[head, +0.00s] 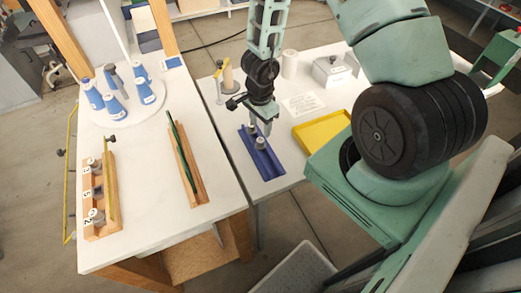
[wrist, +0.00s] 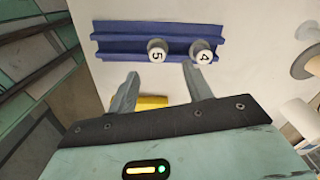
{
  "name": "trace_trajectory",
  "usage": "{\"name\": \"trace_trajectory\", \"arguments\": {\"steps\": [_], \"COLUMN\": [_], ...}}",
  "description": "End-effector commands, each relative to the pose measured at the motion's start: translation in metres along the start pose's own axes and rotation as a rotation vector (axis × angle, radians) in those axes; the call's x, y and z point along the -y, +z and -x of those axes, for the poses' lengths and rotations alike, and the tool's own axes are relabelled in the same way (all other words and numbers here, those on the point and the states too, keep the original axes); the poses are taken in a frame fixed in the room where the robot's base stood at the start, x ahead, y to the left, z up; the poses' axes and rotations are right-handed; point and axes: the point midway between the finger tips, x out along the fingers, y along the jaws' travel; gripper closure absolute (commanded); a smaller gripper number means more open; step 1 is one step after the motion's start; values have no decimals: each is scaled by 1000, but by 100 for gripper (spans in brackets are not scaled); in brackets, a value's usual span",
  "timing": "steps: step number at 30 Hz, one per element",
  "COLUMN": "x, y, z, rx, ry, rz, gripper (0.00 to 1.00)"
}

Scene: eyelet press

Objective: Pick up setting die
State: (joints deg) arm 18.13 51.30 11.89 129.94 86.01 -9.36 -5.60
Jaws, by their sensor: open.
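A blue channel-shaped holder (head: 270,170) lies on the right-hand white table. It carries two short grey cylinders with white numbered tops, which look like dies. In the wrist view, the holder (wrist: 120,42) runs across the top, with the die marked 5 (wrist: 157,50) near its middle and the die marked 4 (wrist: 201,52) to the right. My gripper (wrist: 160,70) is open and empty. Its fingers point toward the holder, the right fingertip close to the die marked 4; contact cannot be told. In the head view my gripper (head: 262,128) hangs over the holder's far end, partly hiding the dies.
A yellow tray (head: 322,132) sits right of the holder. A grey box (head: 333,70), a pale cylinder (head: 289,64) and a paper sheet (head: 303,104) lie behind. The left table holds blue-and-white cones (head: 115,104), a wooden rack (head: 100,200) and a wooden channel (head: 187,165).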

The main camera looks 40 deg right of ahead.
Motion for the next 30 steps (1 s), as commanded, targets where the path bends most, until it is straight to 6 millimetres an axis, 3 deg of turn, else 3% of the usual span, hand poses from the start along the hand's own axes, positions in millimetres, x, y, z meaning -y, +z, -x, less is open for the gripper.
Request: {"name": "trace_trajectory", "arguments": {"steps": [1,8,18,29,30], "x": [0,-1,-4,-4,-4], "y": [0,0,3,4,4], "z": [-12,-23,-64,-71,-71], "rx": [2,2,3,2,2], "ry": [2,1,3,0,0], "rz": [-2,-1,-1,0,0], "gripper": [50,50,50,50,61]}}
